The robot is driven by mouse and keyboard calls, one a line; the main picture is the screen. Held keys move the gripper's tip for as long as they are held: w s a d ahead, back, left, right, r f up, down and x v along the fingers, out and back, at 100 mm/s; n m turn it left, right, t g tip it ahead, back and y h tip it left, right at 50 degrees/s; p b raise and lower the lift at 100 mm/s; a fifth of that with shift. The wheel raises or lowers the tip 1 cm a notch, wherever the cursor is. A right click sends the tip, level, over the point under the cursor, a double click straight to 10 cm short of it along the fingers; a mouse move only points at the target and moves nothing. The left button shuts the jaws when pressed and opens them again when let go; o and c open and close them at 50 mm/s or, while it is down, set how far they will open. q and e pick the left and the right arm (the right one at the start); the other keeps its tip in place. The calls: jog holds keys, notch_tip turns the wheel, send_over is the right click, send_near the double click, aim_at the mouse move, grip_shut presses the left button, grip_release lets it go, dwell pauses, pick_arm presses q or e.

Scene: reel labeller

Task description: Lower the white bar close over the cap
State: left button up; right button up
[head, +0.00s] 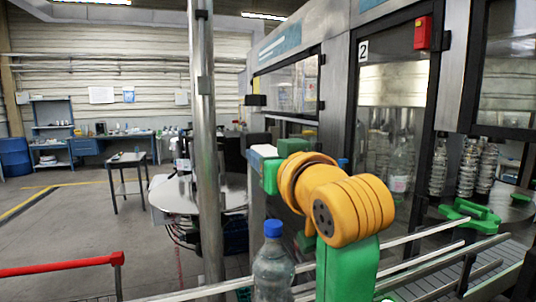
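A clear bottle (273,275) stands upright at the bottom middle of the head view, with a blue cap (273,229) on it. My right arm, orange and green, rises from the lower right beside the bottle. At its far end is my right gripper (267,168), above and beyond the cap in the picture. Its fingers are too small and covered to tell whether they are open or shut. A small white block-like piece (262,151) shows there; I cannot tell whether it is the white bar's end. Nothing white shows directly over the cap. My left gripper is not in view.
A steel post (206,150) stands left of the bottle. A round table (205,192) lies behind. A red barrier (60,265) is at lower left; the floor there is clear.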

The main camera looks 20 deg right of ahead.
grip_shut()
dwell(1.1)
